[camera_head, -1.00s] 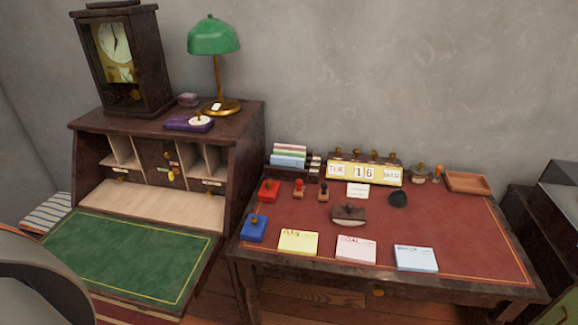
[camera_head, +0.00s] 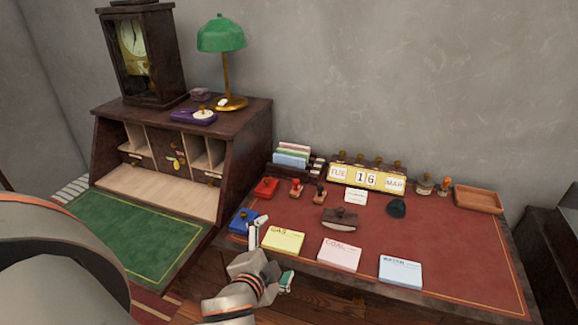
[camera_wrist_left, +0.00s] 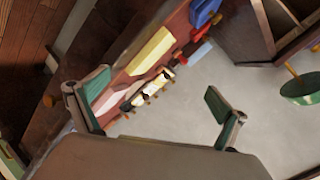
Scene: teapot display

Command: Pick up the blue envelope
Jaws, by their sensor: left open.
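The light blue envelope (camera_head: 400,271), marked with a word like "WATER", lies flat near the front edge of the red desk top, right of the pink envelope (camera_head: 340,254) and the yellow envelope (camera_head: 284,240). My left gripper (camera_head: 271,257) is open and empty at the desk's front left edge, close to the yellow envelope and well left of the blue one. In the left wrist view its two fingers (camera_wrist_left: 157,96) are spread wide, with the yellow and pink envelopes beyond. I cannot make out the blue envelope there. My right gripper is not in view.
A blue ink pad (camera_head: 243,220) lies beside the left gripper. Stamps, a blotter (camera_head: 340,217), a small dark round object (camera_head: 397,208) and a date display (camera_head: 368,177) stand behind the envelopes. The red desk top (camera_head: 460,250) right of the blue envelope is clear.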

